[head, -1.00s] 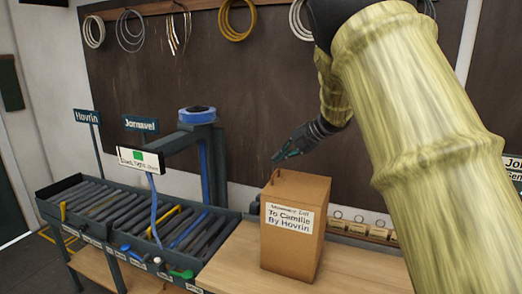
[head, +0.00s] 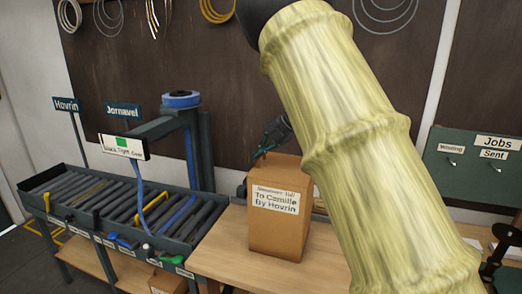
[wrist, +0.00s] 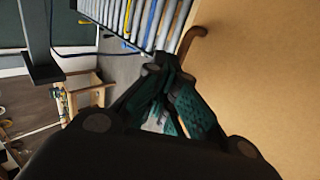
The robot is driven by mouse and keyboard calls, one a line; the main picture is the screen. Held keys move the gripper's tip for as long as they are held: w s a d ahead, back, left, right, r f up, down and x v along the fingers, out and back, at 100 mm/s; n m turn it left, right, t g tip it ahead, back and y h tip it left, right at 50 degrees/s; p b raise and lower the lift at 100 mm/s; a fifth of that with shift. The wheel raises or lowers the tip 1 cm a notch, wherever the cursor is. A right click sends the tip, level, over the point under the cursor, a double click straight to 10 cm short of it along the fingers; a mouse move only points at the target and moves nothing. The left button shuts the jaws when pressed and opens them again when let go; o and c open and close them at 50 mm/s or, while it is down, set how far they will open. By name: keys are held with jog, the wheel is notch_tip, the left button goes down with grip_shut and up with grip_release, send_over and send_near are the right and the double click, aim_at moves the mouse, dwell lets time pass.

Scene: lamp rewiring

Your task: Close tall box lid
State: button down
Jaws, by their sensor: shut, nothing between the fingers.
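The tall cardboard box (head: 277,220) stands upright on the wooden bench, with a white label reading "To Camille By Hovrin" on its front. Its top shows as a flat tan face, partly hidden by my arm; I cannot tell how far the lid is closed. My gripper (head: 259,155) is just above or behind the box's top left corner, shut and empty. In the wrist view, my gripper (wrist: 160,72) points toward the roller conveyor, beside a broad tan cardboard surface (wrist: 255,75). A brown curved handle (wrist: 194,38) sticks out from that surface's edge.
The roller conveyor (head: 100,205) with coloured handles lies left of the box. A blue-topped post (head: 181,100) stands behind it. A green Jobs board (head: 470,165) is on the right wall. Bare bench (head: 225,250) shows left of the box.

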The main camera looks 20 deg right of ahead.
jog(key=shift+d+r, duration=0.1)
jog(key=shift+d+r+p, duration=0.1)
jog(key=shift+r+p, duration=0.25)
jog(key=shift+p, duration=0.05)
jog(key=shift+r+p, duration=0.3)
jog(key=shift+r, duration=0.1)
